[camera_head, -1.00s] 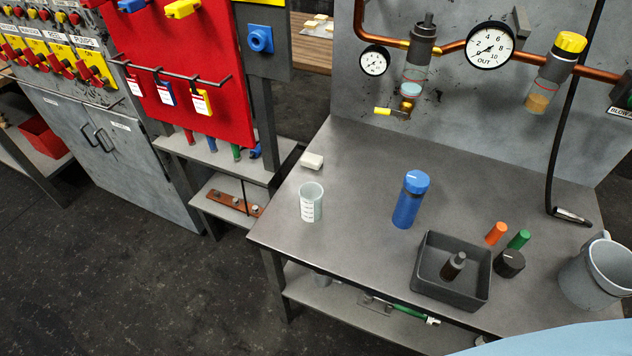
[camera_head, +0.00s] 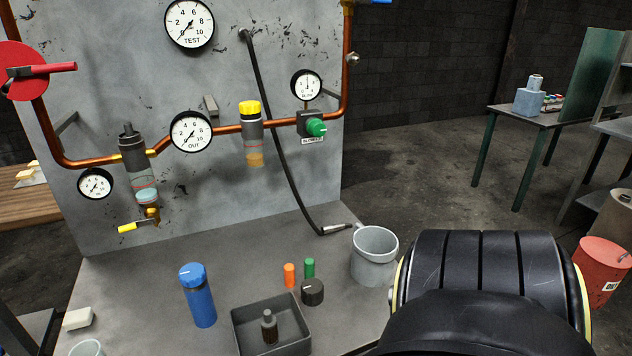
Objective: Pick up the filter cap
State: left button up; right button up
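A short black round cap (camera_head: 313,291) with a white mark stands on the grey bench (camera_head: 237,258), just right of the dark square tray (camera_head: 271,325). A dark-topped filter unit (camera_head: 133,152) with a clear bowl hangs on the copper pipe of the wall panel. Another pipe unit has a yellow top (camera_head: 249,108). No label shows which part is the filter cap. Neither gripper's fingers are in view.
The tray holds a small dark bottle (camera_head: 269,324). A blue bottle (camera_head: 197,295), orange plug (camera_head: 289,274), green plug (camera_head: 309,267) and grey bucket (camera_head: 374,254) stand nearby. A large black ribbed shape fills the lower right.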

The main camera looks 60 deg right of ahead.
aim_at(312, 288)
jog(key=k, duration=0.3)
jog(key=z, duration=1.6)
jog(key=i, duration=0.3)
jog(key=z, duration=0.25)
